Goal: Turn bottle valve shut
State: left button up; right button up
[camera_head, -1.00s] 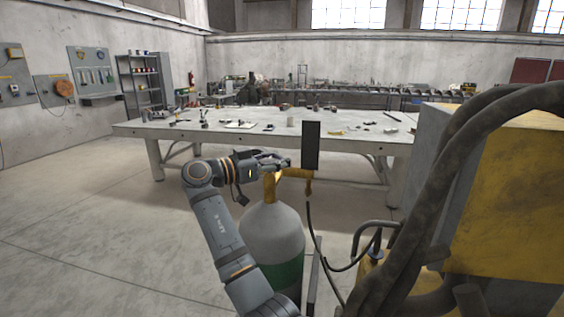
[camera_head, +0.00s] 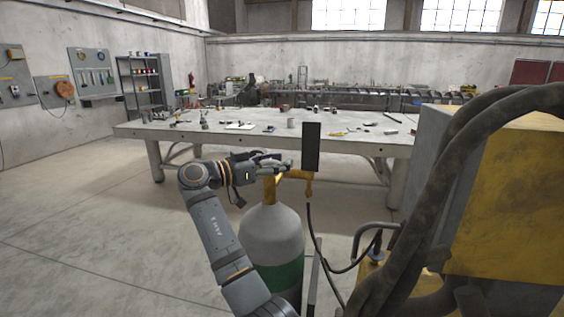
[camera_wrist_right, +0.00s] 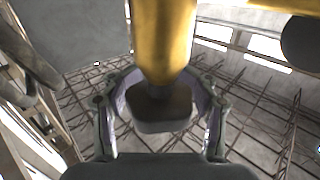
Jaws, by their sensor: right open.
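The gas bottle (camera_head: 272,238), grey with a green band, stands upright on the floor in the head view. Its brass valve (camera_head: 270,186) sits on top, with a brass fitting (camera_head: 300,174) reaching right. My right gripper (camera_head: 284,165) is at the top of the valve. In the right wrist view the brass valve body (camera_wrist_right: 163,40) runs down to a dark block-like end (camera_wrist_right: 161,108). The open fingers of my right gripper (camera_wrist_right: 160,120) stand on both sides of that end. I cannot tell whether they touch it. My left gripper is out of view.
A dark upright plate (camera_head: 311,147) stands just right of the valve. A black hose (camera_head: 318,240) hangs from the fitting. A yellow machine (camera_head: 515,205) with thick hoses (camera_head: 430,200) blocks the right side. A long workbench (camera_head: 230,134) stands behind the bottle. The floor at left is clear.

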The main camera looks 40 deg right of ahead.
jog(key=w+a, duration=0.1)
jog(key=a, duration=1)
jog(key=shift+a, duration=0.2)
